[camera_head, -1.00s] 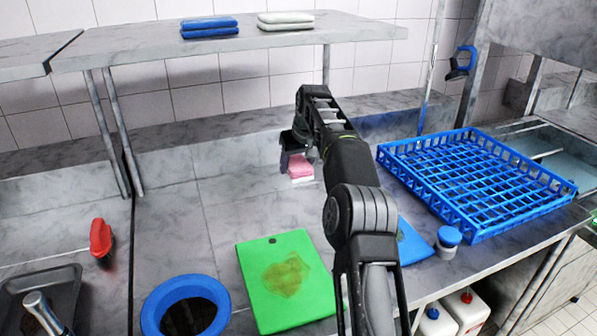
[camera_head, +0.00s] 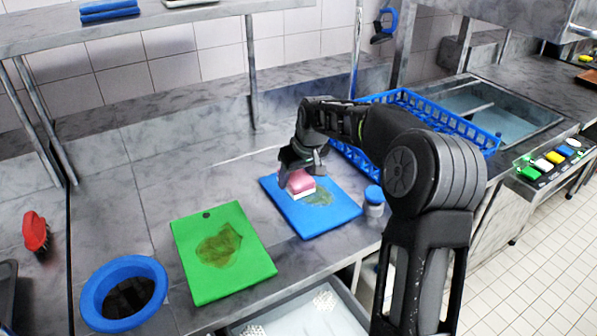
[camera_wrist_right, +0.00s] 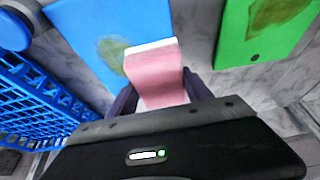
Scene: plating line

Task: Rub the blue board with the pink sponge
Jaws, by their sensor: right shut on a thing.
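The pink sponge (camera_head: 299,182) with a white underside is in my right gripper (camera_head: 298,174), which is shut on it. The sponge is over the left part of the blue board (camera_head: 335,211), close to its surface; I cannot tell if it touches. A brownish-green stain shows on the board just right of the sponge. In the right wrist view the sponge (camera_wrist_right: 156,75) sits between the dark fingers (camera_wrist_right: 160,92), white edge outward, with the blue board (camera_wrist_right: 90,30) and its stain beyond. My left gripper is not in view.
A green board (camera_head: 222,252) with a stain lies to the left. A blue-rimmed bowl (camera_head: 124,292) and red brush (camera_head: 36,231) are farther left. A blue-lidded jar (camera_head: 374,201) stands at the blue board's right edge. A blue rack (camera_head: 470,133) is behind my arm.

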